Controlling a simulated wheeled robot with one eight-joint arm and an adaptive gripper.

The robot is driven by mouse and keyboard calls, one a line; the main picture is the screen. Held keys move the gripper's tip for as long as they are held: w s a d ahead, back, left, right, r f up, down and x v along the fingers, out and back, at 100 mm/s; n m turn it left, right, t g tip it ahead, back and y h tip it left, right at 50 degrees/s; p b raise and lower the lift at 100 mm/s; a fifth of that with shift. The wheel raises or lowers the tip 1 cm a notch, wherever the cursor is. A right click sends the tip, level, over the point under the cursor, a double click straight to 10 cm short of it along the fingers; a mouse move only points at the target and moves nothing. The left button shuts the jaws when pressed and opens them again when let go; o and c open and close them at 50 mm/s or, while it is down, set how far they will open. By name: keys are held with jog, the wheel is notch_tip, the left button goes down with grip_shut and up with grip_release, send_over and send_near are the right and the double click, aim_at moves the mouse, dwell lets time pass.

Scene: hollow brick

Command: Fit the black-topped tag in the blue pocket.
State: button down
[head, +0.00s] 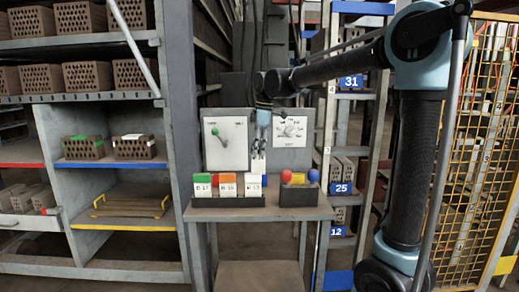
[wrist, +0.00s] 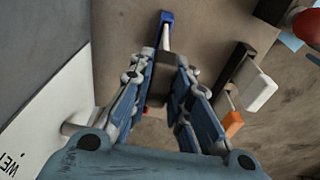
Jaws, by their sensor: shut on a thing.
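My gripper (head: 258,158) points down above the right end of a dark tag rack (head: 226,202) on the bench. It also shows in the wrist view (wrist: 167,70), with its fingers closed on a small dark piece (wrist: 172,76), which looks like the black-topped tag edge-on. Most of the tag is hidden by the fingers. A small blue-topped piece (head: 264,181) stands at the rack's right end. In the wrist view a blue end piece with a pale strip (wrist: 166,22) lies just beyond the fingertips. I cannot tell whether this is the pocket, or whether the tag touches it.
The rack holds a green-topped tag (head: 202,185), an orange-topped tag (head: 227,184) and a white-topped tag (head: 252,186). A dark box with red and blue balls (head: 299,192) stands close to the right.

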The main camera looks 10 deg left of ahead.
aim_at(259, 158)
jog(key=shift+f, duration=2.35)
dwell(0.9)
jog(key=c, duration=1.4)
grip_release()
jog(key=r, duration=0.4)
jog(key=d+r, duration=0.1)
jog(key=r, duration=0.6)
jog(key=shift+w+d+r, duration=0.1)
jog(key=shift+d+r, duration=0.15)
jog(key=shift+r, duration=0.15)
jog(key=shift+d, duration=0.1)
